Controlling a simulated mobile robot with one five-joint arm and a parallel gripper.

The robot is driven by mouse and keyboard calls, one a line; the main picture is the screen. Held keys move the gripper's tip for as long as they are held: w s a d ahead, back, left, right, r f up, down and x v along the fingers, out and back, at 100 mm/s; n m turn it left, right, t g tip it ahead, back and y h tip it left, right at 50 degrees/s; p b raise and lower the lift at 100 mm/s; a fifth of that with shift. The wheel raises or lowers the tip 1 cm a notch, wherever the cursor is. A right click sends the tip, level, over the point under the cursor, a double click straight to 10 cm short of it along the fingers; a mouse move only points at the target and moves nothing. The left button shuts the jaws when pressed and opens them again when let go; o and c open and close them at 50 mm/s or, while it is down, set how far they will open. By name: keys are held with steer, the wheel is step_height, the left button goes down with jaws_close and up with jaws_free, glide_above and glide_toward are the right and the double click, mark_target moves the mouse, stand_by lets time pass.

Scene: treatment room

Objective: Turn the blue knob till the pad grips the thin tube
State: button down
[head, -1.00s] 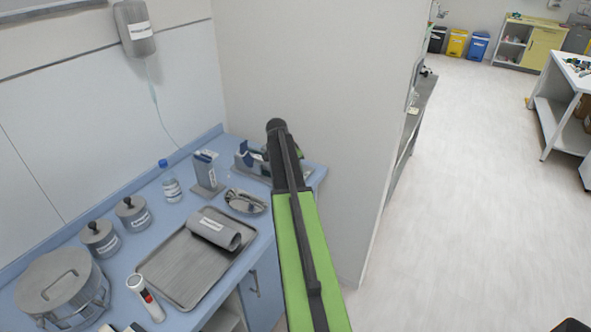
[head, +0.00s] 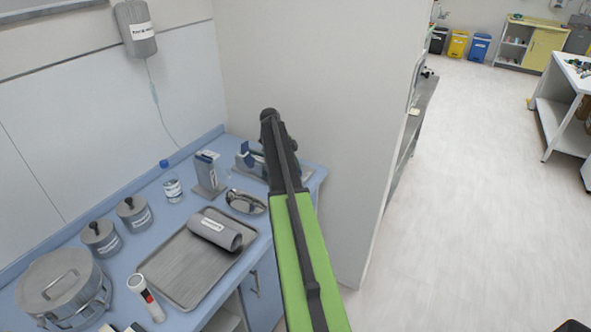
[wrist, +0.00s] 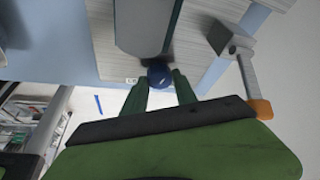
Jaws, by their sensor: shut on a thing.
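The blue knob (wrist: 159,74) shows in the wrist view at the end of a grey block (wrist: 142,25). My gripper (wrist: 160,84) has its two green fingers on either side of the knob and is shut on it. In the head view my arm covers the knob and my fingers. Part of a grey device with a blue piece (head: 245,156) shows just left of my arm on the counter. A thin tube (head: 155,98) hangs from a grey labelled bag (head: 135,28) on the wall. The pad and its contact with the tube cannot be made out.
The blue counter (head: 148,203) holds a metal tray (head: 180,277) with a grey roll, a bottle (head: 171,184), a kidney dish (head: 246,201), two lidded jars and a large pot (head: 62,285). A wall (head: 340,120) stands right behind my arm. Open floor lies right.

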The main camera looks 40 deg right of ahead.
steer(key=shift+m+g+y, duration=0.3)
steer(key=shift+m+y, duration=0.1)
steer(key=shift+m, duration=1.2)
steer(key=c, duration=1)
jaws_free()
steer(key=p+v, duration=1.6)
steer(key=v, duration=0.1)
steer(key=shift+r, duration=0.25)
steer(key=shift+d, duration=0.1)
